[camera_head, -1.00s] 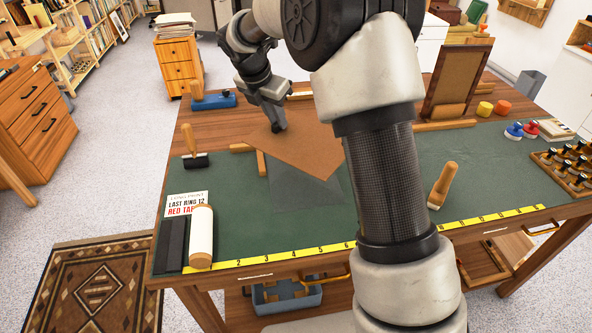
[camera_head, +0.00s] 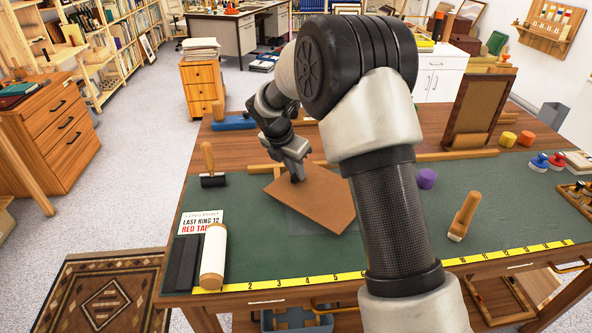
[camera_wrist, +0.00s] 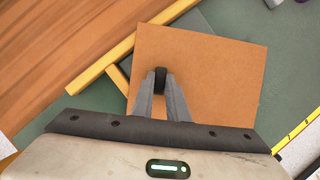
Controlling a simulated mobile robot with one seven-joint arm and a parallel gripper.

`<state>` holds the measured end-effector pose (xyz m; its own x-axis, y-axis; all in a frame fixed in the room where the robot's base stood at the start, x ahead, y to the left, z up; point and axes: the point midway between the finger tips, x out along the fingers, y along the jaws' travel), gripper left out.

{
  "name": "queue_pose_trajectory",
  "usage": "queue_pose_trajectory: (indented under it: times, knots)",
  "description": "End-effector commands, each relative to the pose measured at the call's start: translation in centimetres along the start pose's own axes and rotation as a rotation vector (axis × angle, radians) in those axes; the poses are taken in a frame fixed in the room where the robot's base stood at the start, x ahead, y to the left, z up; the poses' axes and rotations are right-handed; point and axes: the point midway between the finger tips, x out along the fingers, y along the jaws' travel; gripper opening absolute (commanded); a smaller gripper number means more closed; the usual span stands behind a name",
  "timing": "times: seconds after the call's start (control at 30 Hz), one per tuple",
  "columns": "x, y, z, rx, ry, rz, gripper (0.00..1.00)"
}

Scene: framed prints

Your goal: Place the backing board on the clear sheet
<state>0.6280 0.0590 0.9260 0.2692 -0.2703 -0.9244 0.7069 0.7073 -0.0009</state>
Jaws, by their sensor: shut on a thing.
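The backing board (camera_head: 318,203) is a flat brown panel, seen over the green mat in the head view and filling the middle of the wrist view (camera_wrist: 205,75). My gripper (camera_head: 297,177) is shut on it near its far left part; in the wrist view the closed fingertips (camera_wrist: 161,78) lie over the board. The clear sheet is mostly hidden under the board; a faint greyish strip of it (camera_head: 292,222) shows along the board's near left edge. Whether the board touches the sheet, I cannot tell.
Wooden strips (camera_head: 265,169) form a corner beside the board's far left edge. A yellow ruler (camera_head: 290,281) runs along the front.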

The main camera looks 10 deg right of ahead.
Motion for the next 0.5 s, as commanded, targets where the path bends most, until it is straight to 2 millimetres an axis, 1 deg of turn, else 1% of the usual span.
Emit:
queue_pose_trajectory:
  times: [0.07, 0.1, 0.2, 0.5]
  knots:
    - [0.28, -0.03, -0.1, 0.0, 0.0, -0.001, 0.0]
    - [0.3, -0.03, -0.12, 0.0, 0.0, -0.001, 0.17]
    - [0.28, -0.03, -0.11, 0.0, 0.0, -0.001, 0.32]
    - [0.14, -0.02, -0.05, 0.0, 0.0, 0.0, 0.32]
